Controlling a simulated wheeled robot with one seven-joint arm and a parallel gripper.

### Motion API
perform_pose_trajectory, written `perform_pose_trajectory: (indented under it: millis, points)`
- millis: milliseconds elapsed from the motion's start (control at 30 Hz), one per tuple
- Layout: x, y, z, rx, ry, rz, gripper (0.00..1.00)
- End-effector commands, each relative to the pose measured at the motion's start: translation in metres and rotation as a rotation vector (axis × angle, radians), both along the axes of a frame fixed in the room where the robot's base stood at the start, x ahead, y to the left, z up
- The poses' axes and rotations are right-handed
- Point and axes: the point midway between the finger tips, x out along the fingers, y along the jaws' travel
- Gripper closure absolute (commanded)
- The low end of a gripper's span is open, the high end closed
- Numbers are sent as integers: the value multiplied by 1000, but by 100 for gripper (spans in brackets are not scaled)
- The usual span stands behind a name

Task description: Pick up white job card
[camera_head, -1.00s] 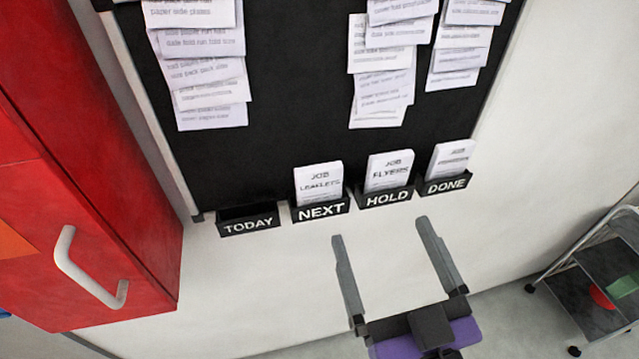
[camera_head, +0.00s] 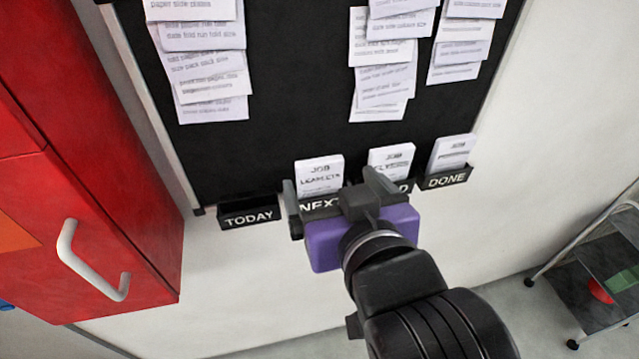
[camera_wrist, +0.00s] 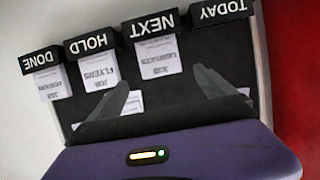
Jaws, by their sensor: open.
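Three white job cards stand in small black labelled holders on the board. The leaflets card (camera_head: 319,172) is in the NEXT holder (camera_head: 320,208); it also shows in the wrist view (camera_wrist: 160,58), upside down. The flyers card (camera_head: 391,158) is in the HOLD holder (camera_wrist: 92,42). A third card (camera_head: 450,152) is in the DONE holder (camera_head: 446,180). The TODAY holder (camera_head: 249,212) shows no card. My gripper (camera_head: 330,184) is open and empty, in front of the NEXT and HOLD holders. Its fingers (camera_wrist: 161,80) point at the board, and its body partly hides the HOLD label.
The black board (camera_head: 300,90) carries overlapping paper sheets (camera_head: 205,65) above the holders. A red cabinet (camera_head: 90,190) with a white handle (camera_head: 85,265) stands close at the left. A metal cart (camera_head: 590,290) is at the lower right. The white wall below the holders is clear.

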Motion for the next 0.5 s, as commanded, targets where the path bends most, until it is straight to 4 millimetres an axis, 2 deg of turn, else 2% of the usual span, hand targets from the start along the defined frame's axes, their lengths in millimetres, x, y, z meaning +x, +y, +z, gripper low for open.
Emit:
perform_pose_trajectory:
  millis: [100, 500]
  points:
    - [8, 3, -8, 2, -5, 0, 6]
    - [24, 8, -8, 0, -1, 1, 6]
